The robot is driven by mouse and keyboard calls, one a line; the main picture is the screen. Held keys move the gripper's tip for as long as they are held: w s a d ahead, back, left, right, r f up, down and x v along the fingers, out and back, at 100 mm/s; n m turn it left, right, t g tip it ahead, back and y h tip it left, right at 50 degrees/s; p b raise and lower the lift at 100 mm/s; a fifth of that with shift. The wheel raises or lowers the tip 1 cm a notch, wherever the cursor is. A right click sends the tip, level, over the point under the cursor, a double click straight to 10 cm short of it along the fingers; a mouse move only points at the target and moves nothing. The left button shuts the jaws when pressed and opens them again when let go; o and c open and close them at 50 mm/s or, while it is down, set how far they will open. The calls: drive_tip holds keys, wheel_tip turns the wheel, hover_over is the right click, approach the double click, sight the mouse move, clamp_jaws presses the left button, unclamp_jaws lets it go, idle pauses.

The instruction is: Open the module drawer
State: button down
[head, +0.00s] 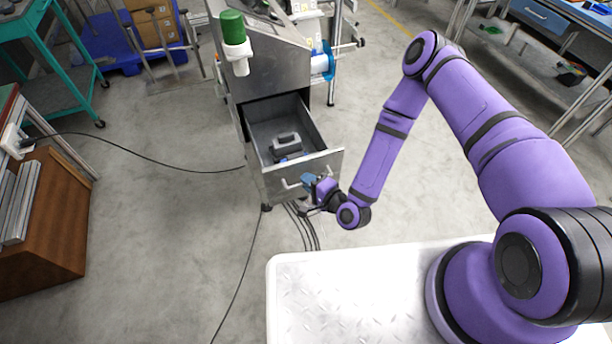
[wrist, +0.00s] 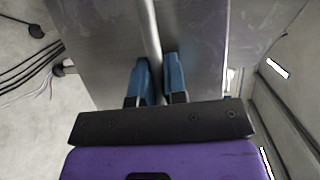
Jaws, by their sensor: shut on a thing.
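The module drawer (head: 306,170) is a grey metal drawer in the steel cabinet, and it stands pulled out with its inside showing. A dark grey module with a handle (head: 286,145) lies inside it. My gripper (head: 308,182) is at the drawer's front face, on the bar handle (head: 291,185). In the wrist view, the blue fingers of my gripper (wrist: 158,82) are on either side of the handle (wrist: 151,40), shut on it. The fingers cover part of the handle.
The steel cabinet (head: 272,58) carries a green-topped white part (head: 234,42) at its left. Black cables run over the floor below the drawer. A wooden cabinet (head: 55,215) stands at left, and a white textured platform (head: 345,290) is in front.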

idle(0.3)
drive_tip(key=c, duration=1.5)
unclamp_jaws()
drive_tip(key=shift+o, duration=0.2)
drive_tip(key=v, duration=1)
drive_tip(key=shift+s+d, duration=0.25)
drive_tip(key=shift+s, duration=0.05)
